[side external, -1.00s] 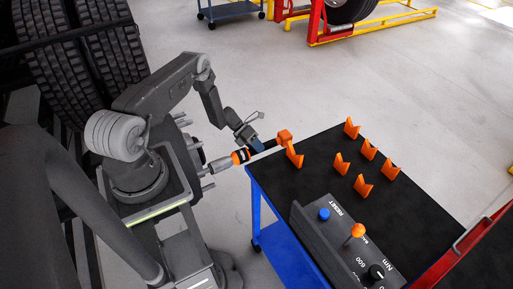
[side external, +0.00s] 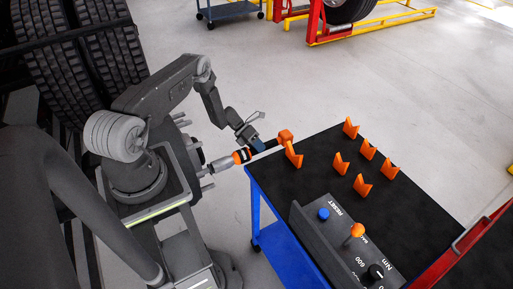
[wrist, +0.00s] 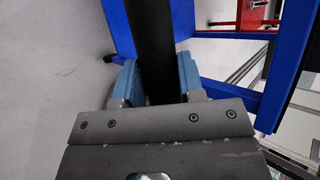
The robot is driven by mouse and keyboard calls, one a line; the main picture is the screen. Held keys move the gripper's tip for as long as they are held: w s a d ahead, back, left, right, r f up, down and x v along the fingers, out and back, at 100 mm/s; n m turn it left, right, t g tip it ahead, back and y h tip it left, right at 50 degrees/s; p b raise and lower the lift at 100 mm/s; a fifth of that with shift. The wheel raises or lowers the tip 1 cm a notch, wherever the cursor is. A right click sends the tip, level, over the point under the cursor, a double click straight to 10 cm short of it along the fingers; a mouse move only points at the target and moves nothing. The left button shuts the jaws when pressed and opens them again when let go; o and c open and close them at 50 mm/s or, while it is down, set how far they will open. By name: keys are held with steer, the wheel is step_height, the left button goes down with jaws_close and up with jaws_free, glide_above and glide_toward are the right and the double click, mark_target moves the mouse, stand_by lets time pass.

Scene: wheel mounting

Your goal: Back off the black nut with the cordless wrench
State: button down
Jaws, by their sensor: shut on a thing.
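The cordless wrench has an orange and black body (side external: 241,156), a grey nose (side external: 220,164) pointing left and an orange end (side external: 285,137) at the right. My gripper (side external: 257,147) is shut on its dark handle, between blue finger pads in the wrist view (wrist: 158,80). The wrench is held level with the near-left corner of the table. Its nose is close to the grey studs (side external: 207,171) of the hub beside my arm. I cannot tell whether it touches one. The black nut cannot be made out at this size.
A black-topped blue table (side external: 315,170) carries several orange V-shaped holders (side external: 341,163). A control box (side external: 335,235) with a blue button, an orange lever and a black knob stands at its front. Dark tyres (side external: 75,75) stand at the left. Open floor lies behind the table.

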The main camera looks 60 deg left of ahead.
mark_target(275, 139)
steer(key=shift+w+r, duration=0.15)
steer(key=shift+w, duration=1.5)
steer(key=shift+w, duration=2.5)
